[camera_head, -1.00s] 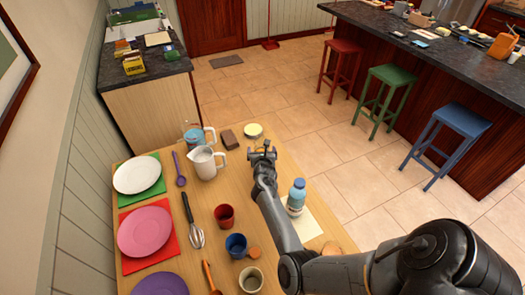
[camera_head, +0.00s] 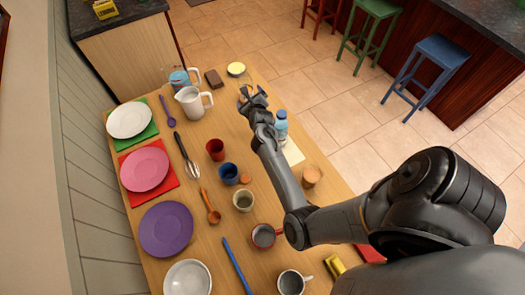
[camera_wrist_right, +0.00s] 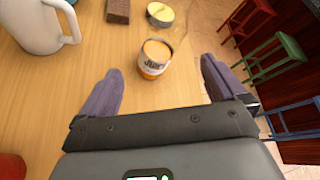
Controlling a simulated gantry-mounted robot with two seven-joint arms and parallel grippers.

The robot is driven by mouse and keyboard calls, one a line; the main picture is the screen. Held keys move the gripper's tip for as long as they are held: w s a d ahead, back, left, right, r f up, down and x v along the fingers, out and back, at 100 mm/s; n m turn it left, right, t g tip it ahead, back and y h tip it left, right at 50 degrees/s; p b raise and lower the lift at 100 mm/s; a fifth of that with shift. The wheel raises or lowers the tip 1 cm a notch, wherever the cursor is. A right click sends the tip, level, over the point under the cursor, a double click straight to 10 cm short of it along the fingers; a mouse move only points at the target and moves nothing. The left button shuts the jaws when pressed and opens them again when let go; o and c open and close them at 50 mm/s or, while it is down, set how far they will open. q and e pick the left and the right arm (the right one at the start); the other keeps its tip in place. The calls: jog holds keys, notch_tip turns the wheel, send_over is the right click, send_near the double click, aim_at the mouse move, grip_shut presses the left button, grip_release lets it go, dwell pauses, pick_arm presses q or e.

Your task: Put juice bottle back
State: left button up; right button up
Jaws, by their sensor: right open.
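In the right wrist view, a container marked "JUICE" (camera_wrist_right: 153,66) with orange contents stands on the wooden table. It lies ahead of and between the spread fingers of my right gripper (camera_wrist_right: 163,70), with no visible contact. In the head view my right gripper (camera_head: 253,97) is over the table's right edge and mostly covers the juice container. The gripper is open and empty. My left gripper is not in view.
A blue-capped bottle (camera_head: 281,127) stands beside my right forearm. A white pitcher (camera_head: 192,102), a brown block (camera_head: 214,79) and a yellow-topped tin (camera_head: 236,70) stand nearby. Plates, cups and utensils fill the table's left and near parts.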

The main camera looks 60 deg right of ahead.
jog(key=s+a+r+n+g+y, duration=0.1)
jog(key=s+a+n+y, duration=0.3)
jog(key=a+n, duration=0.65)
jog(key=s+a+r+n+y, duration=0.15)
jog(key=s+a+n, duration=0.5)
jog(key=n, duration=0.75)
jog(key=s+a+n+g+y, duration=0.4)
jog(key=s+a+n, duration=1.2)
jog(key=a, duration=0.1)
jog(key=shift+s+a+f+g, duration=0.15)
jog(key=shift+s+a+g, duration=0.05)
jog(key=shift+g, duration=0.2)
notch_tip(320, 180, up, 26)
jog(key=p, duration=2.6)
